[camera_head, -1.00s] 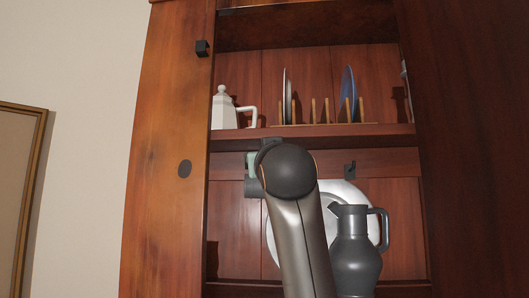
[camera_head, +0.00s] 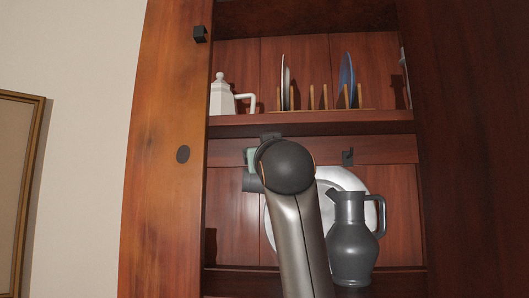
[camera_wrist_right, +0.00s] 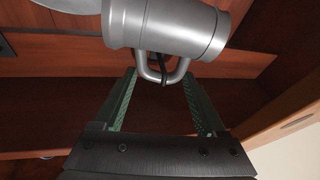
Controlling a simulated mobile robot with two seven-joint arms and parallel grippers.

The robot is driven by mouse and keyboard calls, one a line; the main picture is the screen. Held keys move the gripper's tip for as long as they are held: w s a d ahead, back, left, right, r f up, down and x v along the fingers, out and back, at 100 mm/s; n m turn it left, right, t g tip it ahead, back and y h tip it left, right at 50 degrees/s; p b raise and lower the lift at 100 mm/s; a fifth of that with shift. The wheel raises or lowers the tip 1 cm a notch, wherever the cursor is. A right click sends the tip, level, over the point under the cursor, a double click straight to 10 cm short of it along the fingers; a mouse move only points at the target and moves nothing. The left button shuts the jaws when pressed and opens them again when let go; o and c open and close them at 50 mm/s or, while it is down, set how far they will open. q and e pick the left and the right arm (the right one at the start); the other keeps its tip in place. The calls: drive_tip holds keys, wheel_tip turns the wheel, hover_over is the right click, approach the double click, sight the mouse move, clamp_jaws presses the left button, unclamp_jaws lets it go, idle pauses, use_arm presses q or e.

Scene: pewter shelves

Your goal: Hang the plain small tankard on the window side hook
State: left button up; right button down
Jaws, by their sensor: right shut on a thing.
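The plain small tankard (camera_wrist_right: 165,24), smooth grey metal, lies on its side across the top of the right wrist view. My right gripper (camera_wrist_right: 162,76) is shut on its handle, which sits between the green fingertips. A thin dark piece (camera_wrist_right: 163,68), which looks like a hook, shows inside the handle loop; I cannot tell whether the handle rests on it. In the head view my wrist hides most of the tankard; a grey part (camera_head: 252,182) shows left of it below a green finger. A black hook (camera_head: 347,157) is on the back rail, right of my wrist. My left gripper is out of view.
A dark grey jug (camera_head: 352,245) stands close right of my arm, before a large pewter plate (camera_head: 337,180). The upper shelf (camera_head: 310,124) holds a white pot (camera_head: 221,98) and a plate rack. Another black hook (camera_head: 200,34) is on the left cabinet post.

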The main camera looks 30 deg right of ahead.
drive_tip(key=shift+c, duration=0.2)
unclamp_jaws()
drive_tip(key=shift+o, duration=0.2)
idle(0.4)
drive_tip(key=b+v, duration=0.4)
drive_tip(key=v, duration=0.3)
idle(0.6)
drive_tip(key=s+a+b, duration=0.2)
drive_tip(key=s+a, duration=0.3)
drive_tip(key=s, duration=0.1)
idle(0.7)
